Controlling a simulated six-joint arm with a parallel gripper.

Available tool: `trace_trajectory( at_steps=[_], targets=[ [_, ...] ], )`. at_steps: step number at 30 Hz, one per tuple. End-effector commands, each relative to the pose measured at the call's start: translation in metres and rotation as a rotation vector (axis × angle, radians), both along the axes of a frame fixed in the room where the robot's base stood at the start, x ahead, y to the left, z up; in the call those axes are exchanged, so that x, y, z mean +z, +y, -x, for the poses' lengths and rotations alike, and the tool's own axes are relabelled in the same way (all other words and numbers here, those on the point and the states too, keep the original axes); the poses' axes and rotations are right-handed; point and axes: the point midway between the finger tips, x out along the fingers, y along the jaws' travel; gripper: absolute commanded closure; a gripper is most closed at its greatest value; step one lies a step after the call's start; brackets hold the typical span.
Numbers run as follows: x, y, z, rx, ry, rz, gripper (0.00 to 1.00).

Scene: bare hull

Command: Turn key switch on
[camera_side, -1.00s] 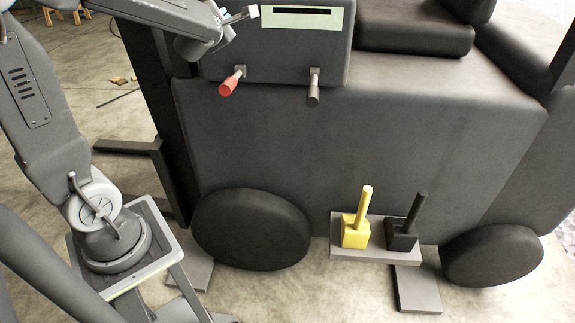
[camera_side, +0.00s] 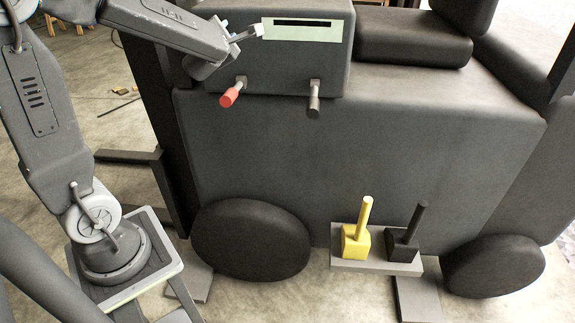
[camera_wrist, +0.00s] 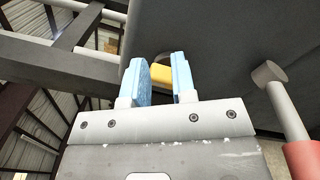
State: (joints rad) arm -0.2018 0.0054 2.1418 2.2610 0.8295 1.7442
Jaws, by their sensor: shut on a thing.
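The key switch shows in the wrist view as a small yellow key (camera_wrist: 161,75) on the underside of a dark grey body, held between my two blue fingertips. My gripper (camera_wrist: 162,82) is shut on it. In the side view my gripper (camera_side: 257,31) is at the left end of a pale strip on the dark console (camera_side: 240,62); the key cannot be made out there.
A red-tipped lever (camera_side: 230,96) and a grey lever (camera_side: 315,98) stick out of the console below my gripper. The red-tipped lever also shows close on the right in the wrist view (camera_wrist: 290,115).

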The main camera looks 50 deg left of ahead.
Motion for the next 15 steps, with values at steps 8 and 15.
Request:
trace_trajectory(
  at_steps=[8, 15],
  targets=[
    [-0.0152, -0.0023, -0.0105, -0.025, 0.023, 0.016, 0.96],
    [-0.0189, -0.0027, -0.0109, -0.025, 0.023, 0.016, 0.88]
  ],
)
